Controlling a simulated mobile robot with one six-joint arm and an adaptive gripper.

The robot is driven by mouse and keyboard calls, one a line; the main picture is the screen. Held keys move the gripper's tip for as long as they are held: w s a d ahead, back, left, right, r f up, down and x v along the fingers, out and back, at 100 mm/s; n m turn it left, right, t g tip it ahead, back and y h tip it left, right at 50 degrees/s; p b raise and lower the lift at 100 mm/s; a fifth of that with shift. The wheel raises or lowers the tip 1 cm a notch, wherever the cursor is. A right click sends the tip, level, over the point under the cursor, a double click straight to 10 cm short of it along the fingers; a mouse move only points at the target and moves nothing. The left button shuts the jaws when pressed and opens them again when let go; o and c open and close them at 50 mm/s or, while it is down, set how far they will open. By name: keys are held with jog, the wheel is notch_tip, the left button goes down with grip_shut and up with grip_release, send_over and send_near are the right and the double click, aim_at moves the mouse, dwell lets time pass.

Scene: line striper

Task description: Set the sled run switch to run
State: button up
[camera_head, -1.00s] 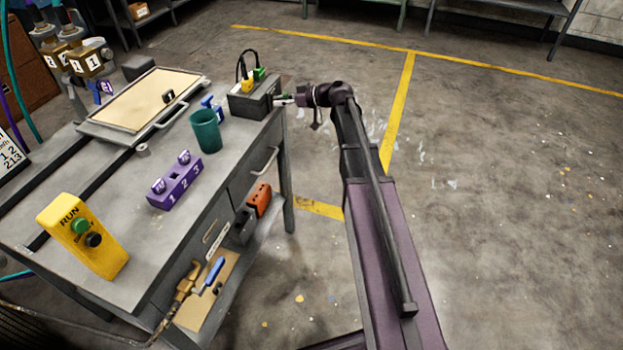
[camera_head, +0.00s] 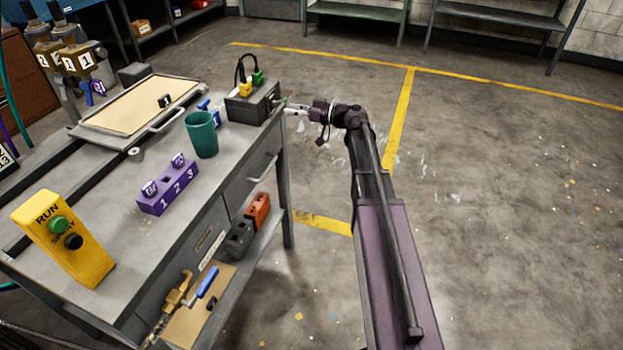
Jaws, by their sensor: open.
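A yellow box (camera_head: 85,262) marked RUN stands at the near left of the grey bench. It has a green knob (camera_head: 57,224) by the word RUN and a black knob (camera_head: 73,241) below. Which position either is set to cannot be told. A dark grey box (camera_head: 248,108) with a yellow piece (camera_head: 245,89), a green piece (camera_head: 258,77) and black leads stands at the bench's far right corner. My gripper (camera_head: 287,107) is open beside this box's right side, far from the yellow box. Whether it touches the grey box is too small to tell.
A purple numbered block (camera_head: 168,196), a green cup (camera_head: 202,135) and a tray with a handle (camera_head: 90,132) are on the bench. A lower shelf holds an orange block (camera_head: 257,210) and a blue-handled tool (camera_head: 207,282). The floor (camera_head: 500,200) at right is clear.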

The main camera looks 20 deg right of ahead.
jog(key=v, duration=1)
jog(key=s+a+f+m+g+h+p, duration=0.2)
jog(key=s+a+g+h+p, duration=0.15)
jog(key=s+a+p, duration=0.2)
jog(key=s+a+f+m+g+h+p, duration=0.3)
jog(key=s+a+h+p, duration=0.1)
jog(key=s+a, duration=0.25)
jog(key=s+r+m+g+h+p, duration=0.2)
jog(key=s+r+m+h+p, duration=0.1)
jog(key=s+h+p, duration=0.4)
jog(key=shift+s+d+m+g+h, duration=0.4)
jog(key=shift+s+m, duration=0.5)
jog(key=shift+s, duration=0.95)
jog(key=shift+f, duration=0.1)
notch_tip(320, 180, up, 11)
jog(key=p, duration=1)
jog(key=shift+f+p, duration=0.2)
jog(key=shift+p, duration=0.15)
